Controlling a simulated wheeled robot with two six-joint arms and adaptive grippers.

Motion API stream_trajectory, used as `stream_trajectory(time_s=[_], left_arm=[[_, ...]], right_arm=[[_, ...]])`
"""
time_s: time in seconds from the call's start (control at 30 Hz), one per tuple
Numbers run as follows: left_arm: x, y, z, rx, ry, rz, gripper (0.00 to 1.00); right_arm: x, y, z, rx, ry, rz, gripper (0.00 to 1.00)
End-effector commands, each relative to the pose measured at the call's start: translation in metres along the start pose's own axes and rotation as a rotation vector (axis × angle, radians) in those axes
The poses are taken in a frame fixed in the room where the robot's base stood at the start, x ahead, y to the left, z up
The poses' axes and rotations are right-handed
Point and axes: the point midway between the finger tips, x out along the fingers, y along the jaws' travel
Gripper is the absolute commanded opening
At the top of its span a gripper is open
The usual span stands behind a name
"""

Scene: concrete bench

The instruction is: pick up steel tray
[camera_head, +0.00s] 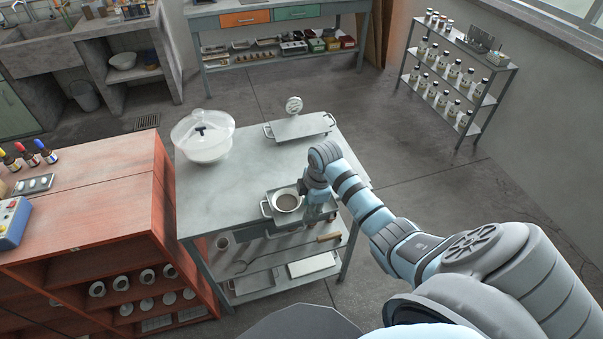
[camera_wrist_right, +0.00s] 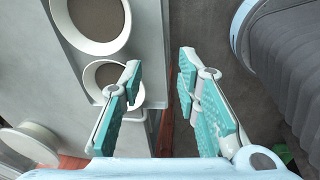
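A grey steel tray (camera_head: 266,208) with end handles lies near the front edge of the grey metal table (camera_head: 235,185). A round white-rimmed dish (camera_head: 286,201) stands on it. In the right wrist view the tray (camera_wrist_right: 72,40) bears two round dishes, and a handle shows at its near end. My right gripper (camera_wrist_right: 160,62) is open and empty. Its left finger overlaps the tray's edge in the picture; I cannot tell whether it touches. In the head view my right gripper (camera_head: 316,203) is at the tray's right end, partly hiding it. My left gripper is not in view.
A second grey tray (camera_head: 300,127) with a round upright object lies at the table's back. A lidded glass bowl (camera_head: 203,139) stands at the back left. An orange cabinet (camera_head: 110,185) adjoins on the left. The table's left middle is clear.

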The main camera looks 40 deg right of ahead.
Motion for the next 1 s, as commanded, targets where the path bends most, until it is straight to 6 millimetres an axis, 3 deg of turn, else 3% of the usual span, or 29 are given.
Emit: stream_trajectory(time_s=[0.2,0.3,0.47,0.67,1.0], left_arm=[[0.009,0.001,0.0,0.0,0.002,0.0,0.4],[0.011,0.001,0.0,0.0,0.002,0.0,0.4],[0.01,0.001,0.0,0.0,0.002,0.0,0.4],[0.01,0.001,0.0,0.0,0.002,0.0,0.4],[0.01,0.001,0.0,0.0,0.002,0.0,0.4]], right_arm=[[0.042,-0.005,0.001,0.002,-0.001,-0.004,0.3],[0.051,-0.005,0.002,0.0,-0.002,-0.001,0.3],[0.05,-0.005,0.002,0.0,-0.002,-0.001,0.3],[0.05,-0.005,0.002,0.001,-0.002,-0.001,0.01],[0.049,-0.004,0.001,0.0,-0.001,0.002,0.0]])
